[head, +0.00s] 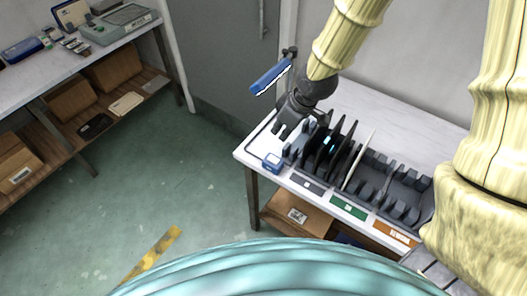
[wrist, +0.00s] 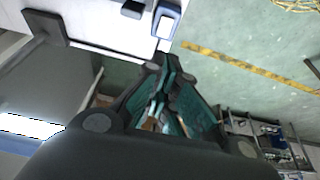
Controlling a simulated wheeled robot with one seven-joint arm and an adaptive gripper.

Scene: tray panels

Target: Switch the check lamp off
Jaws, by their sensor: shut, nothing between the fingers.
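The check lamp (head: 270,77) has a blue tubular head on a dark stand at the table's back left corner. It looks lit: in the wrist view its strip (wrist: 30,127) glows bright white at the left edge. A small blue box with a pale top (head: 272,162), apparently its switch, sits at the table's front left corner; a dark cable runs to it. It also shows in the wrist view (wrist: 165,22), at the top. My gripper (head: 281,130) is shut and empty, above the table's left end, behind the box and apart from it. Its fingers (wrist: 160,78) point towards the table edge.
A dark slotted rack (head: 375,185) with several upright panels stands right of the box. Coloured labels (head: 348,207) line the front edge. A box (head: 297,216) lies on the shelf below. Another bench (head: 60,75) stands at far left; the green floor between is clear.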

